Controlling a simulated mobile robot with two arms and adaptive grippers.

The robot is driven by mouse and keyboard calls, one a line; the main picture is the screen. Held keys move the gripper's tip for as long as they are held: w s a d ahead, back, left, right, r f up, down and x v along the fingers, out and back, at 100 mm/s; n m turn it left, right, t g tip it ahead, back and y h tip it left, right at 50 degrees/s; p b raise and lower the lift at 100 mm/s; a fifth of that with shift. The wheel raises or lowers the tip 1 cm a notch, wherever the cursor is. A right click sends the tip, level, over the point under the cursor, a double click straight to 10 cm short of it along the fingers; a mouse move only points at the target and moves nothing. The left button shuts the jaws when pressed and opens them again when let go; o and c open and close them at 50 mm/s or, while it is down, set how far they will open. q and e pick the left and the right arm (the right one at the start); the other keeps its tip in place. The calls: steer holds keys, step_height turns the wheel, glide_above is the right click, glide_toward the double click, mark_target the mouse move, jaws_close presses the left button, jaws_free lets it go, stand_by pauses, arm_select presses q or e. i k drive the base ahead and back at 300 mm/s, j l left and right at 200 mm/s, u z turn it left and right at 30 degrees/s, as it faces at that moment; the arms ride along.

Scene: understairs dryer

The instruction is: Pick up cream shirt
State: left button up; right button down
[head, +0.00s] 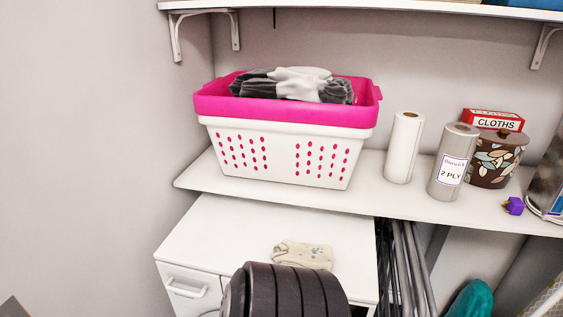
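A small cream shirt (303,255) with a faint pattern lies folded on top of the white dryer (230,232), toward its right side, in the head view. A dark ribbed shape at the bottom edge stands in front of the dryer and comes close to the shirt's near edge. I cannot tell whether that shape is part of my own arm. Neither gripper's fingers show in this view.
Above the dryer, a white shelf (375,195) holds a pink-and-white laundry basket (285,150) with grey and white cloths, paper rolls (404,147), a patterned pot (495,160) and a red cloths box (490,118). Poles (405,265) stand right of the dryer. The dryer top's left part is clear.

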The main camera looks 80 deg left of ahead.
mark_target(304, 255)
steer(key=k+u, duration=0.1)
steer(key=u, duration=2.3)
